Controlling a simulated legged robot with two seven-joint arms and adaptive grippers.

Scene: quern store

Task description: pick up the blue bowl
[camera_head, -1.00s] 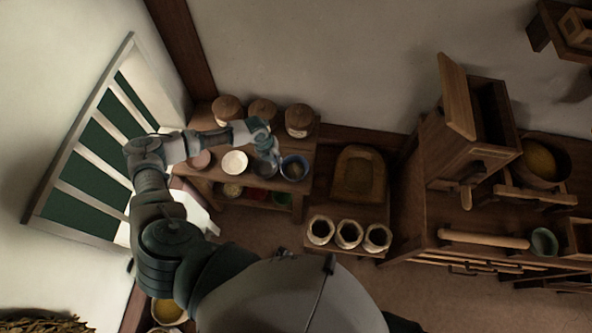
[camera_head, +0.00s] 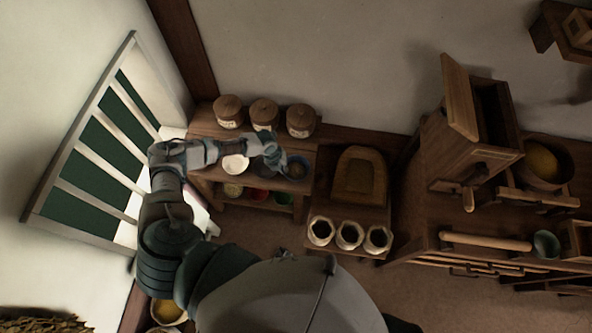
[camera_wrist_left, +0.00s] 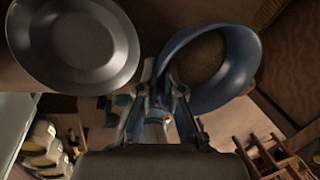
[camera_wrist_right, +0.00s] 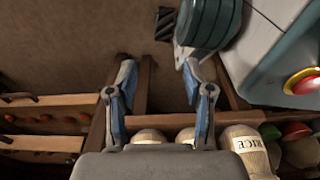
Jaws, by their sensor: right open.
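The blue bowl (camera_head: 297,168) stands at the right end of the small shelf table's top. In the left wrist view the blue bowl (camera_wrist_left: 209,68) fills the upper right, and its opening faces partly toward the camera. My left gripper (camera_head: 279,160) is at the bowl's left side. In its wrist view the left gripper's fingertips (camera_wrist_left: 161,75) are drawn close together around the bowl's left rim; whether they press on it I cannot tell. My right gripper (camera_wrist_right: 157,68) is open and empty, pointing over the brown floor.
A grey metal bowl (camera_wrist_left: 78,40) lies close left of the blue bowl. A white bowl (camera_head: 235,163) stands farther left, and lidded jars (camera_head: 300,120) stand behind. The shelf table (camera_head: 205,125) has bowls below. Open sacks (camera_head: 349,235) stand to the right.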

